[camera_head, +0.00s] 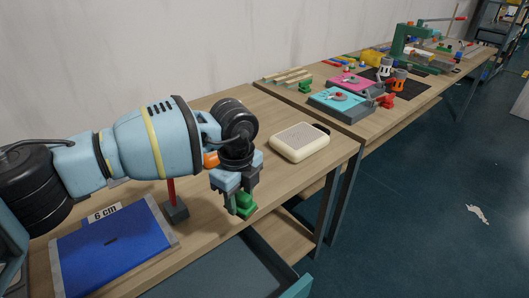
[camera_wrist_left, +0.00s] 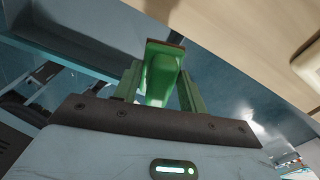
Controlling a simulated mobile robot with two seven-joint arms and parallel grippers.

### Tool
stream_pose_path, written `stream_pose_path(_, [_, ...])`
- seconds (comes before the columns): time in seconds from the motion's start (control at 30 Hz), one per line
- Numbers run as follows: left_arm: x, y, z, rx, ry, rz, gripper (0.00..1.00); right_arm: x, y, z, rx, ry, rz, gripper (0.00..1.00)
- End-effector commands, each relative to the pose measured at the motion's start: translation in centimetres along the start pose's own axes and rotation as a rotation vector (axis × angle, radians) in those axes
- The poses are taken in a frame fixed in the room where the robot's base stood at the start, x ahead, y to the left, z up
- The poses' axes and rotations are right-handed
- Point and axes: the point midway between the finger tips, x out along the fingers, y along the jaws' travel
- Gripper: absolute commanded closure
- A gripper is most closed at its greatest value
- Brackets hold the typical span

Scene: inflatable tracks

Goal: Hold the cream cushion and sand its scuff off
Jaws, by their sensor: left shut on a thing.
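The cream cushion (camera_head: 300,142) lies flat on the wooden table, right of my left gripper. Its top has a greyish textured patch; I cannot tell whether that is the scuff. My left gripper (camera_head: 240,204) points down near the table's front edge and is apart from the cushion. It is shut on a green block (camera_head: 245,203), which looks like a sanding block. In the left wrist view the green block (camera_wrist_left: 160,75) sits between the fingers, with a brown strip along its far edge. The cushion's edge (camera_wrist_left: 308,65) shows at that view's right. My right gripper is not in view.
A blue panel (camera_head: 115,250) with a "6 cm" label lies at the front left. A dark object (camera_head: 322,128) lies behind the cushion. Pink and blue devices (camera_head: 341,102) stand on the farther table.

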Motion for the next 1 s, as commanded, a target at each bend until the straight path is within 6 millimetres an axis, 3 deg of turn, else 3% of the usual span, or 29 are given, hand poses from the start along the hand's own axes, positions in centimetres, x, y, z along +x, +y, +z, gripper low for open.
stream_pose_path(0.03, [-1.8, -1.0, 0.0, -0.110, -0.007, -0.008, 0.77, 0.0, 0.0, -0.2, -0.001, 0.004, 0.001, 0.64])
stream_pose_path(0.2, [-6.3, -3.5, -0.3, -0.492, -0.005, -0.008, 0.77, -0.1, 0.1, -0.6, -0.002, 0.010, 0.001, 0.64])
stream_pose_path(0.4, [-10.2, -5.2, -0.7, -0.806, -0.001, -0.004, 0.77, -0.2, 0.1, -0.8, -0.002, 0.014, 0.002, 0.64])
stream_pose_path(0.6, [-11.3, -5.7, -0.8, -0.901, 0.000, -0.001, 0.77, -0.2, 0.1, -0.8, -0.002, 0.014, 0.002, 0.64])
stream_pose_path(1.0, [-11.3, -5.6, -0.8, -0.902, 0.001, 0.000, 0.77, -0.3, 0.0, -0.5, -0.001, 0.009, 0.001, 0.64])
